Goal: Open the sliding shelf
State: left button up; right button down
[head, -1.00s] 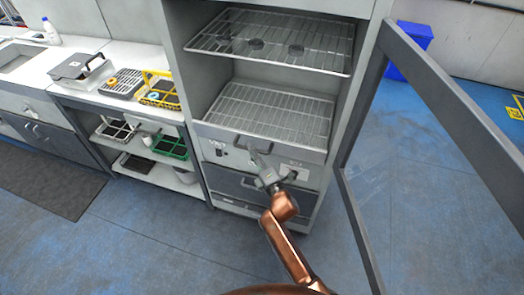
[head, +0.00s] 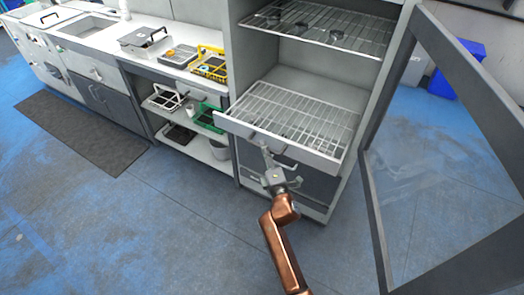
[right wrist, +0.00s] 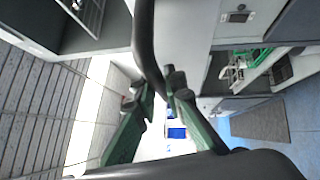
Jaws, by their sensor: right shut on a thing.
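The sliding shelf (head: 300,114) is a wire rack with a pale front panel, at the lower level of the open cabinet. It stands partly out past the cabinet front. My right gripper (head: 266,155) is at the front panel, shut on the shelf's dark handle. In the right wrist view the black curved handle (right wrist: 146,45) runs down between the green fingers of the right gripper (right wrist: 165,88), and the shelf's wire grid (right wrist: 38,110) is at the left. My left gripper is not in view.
The open glass door (head: 377,205) stands to the right of the shelf. An upper wire shelf (head: 345,40) is above it. A counter with a yellow rack (head: 211,66) and a green rack (head: 208,118) stands at the left. The blue floor in front is clear.

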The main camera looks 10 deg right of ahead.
jog(key=c, duration=2.2)
grip_release()
jog(key=shift+c, duration=0.2)
jog(key=shift+o, duration=1.4)
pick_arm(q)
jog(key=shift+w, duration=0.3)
pick_arm(e)
jog(key=s+f, duration=0.1)
jog(key=s, duration=0.6)
jog(key=shift+s+d, duration=0.25)
jog(key=shift+d, duration=0.15)
jog(key=shift+f, duration=0.1)
